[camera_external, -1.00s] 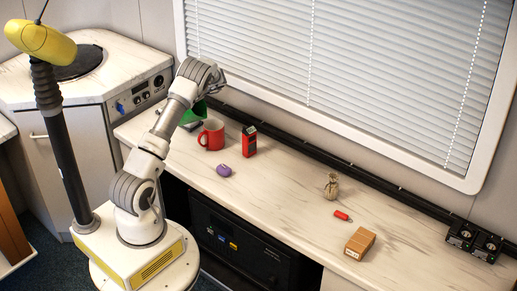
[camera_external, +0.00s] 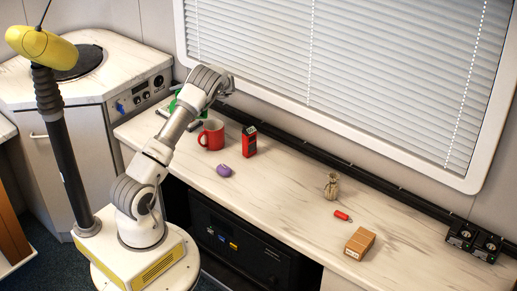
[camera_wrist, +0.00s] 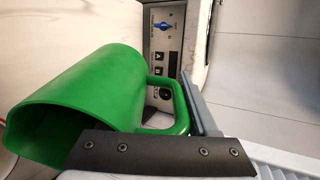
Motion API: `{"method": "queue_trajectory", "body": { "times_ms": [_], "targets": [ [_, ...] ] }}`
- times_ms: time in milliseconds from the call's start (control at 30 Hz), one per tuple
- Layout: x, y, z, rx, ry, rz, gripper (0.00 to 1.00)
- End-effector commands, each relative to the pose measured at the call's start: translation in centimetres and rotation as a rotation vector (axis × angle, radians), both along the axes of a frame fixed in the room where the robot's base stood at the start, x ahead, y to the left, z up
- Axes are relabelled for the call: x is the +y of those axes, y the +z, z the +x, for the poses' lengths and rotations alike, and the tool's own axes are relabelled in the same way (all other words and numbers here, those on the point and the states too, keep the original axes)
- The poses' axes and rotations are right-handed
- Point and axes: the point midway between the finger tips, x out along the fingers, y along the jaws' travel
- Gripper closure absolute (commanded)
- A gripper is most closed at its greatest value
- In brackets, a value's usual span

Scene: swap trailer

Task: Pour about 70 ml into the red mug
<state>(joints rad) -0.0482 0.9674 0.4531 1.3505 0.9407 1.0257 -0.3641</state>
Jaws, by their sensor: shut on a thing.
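The red mug (camera_external: 211,135) stands upright on the counter, just right of my forearm in the external view. A green jug (camera_wrist: 85,95) fills the left of the wrist view, its open mouth toward the lower left; I cannot see any liquid. My gripper (camera_wrist: 185,125) is shut on the jug's handle. In the external view, my arm hides most of the jug and gripper; only bits of green (camera_external: 201,113) show behind it, close to the mug's far left side. A sliver of red at the wrist view's lower left edge may be the mug.
A red and black handheld device (camera_external: 249,141) stands right of the mug. A purple object (camera_external: 224,170) lies in front. A small sack (camera_external: 331,186), a red tag (camera_external: 342,215) and a cardboard box (camera_external: 359,243) are farther right. The window blind (camera_external: 340,70) is behind.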

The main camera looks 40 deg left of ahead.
Motion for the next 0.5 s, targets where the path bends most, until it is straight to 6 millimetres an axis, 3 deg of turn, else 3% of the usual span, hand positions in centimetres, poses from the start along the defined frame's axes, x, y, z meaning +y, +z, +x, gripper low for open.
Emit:
{"method": "queue_trajectory", "body": {
  "times_ms": [500],
  "targets": [
    [-0.7,1.1,0.2,0.023,0.000,0.094,1.00]
  ]
}}
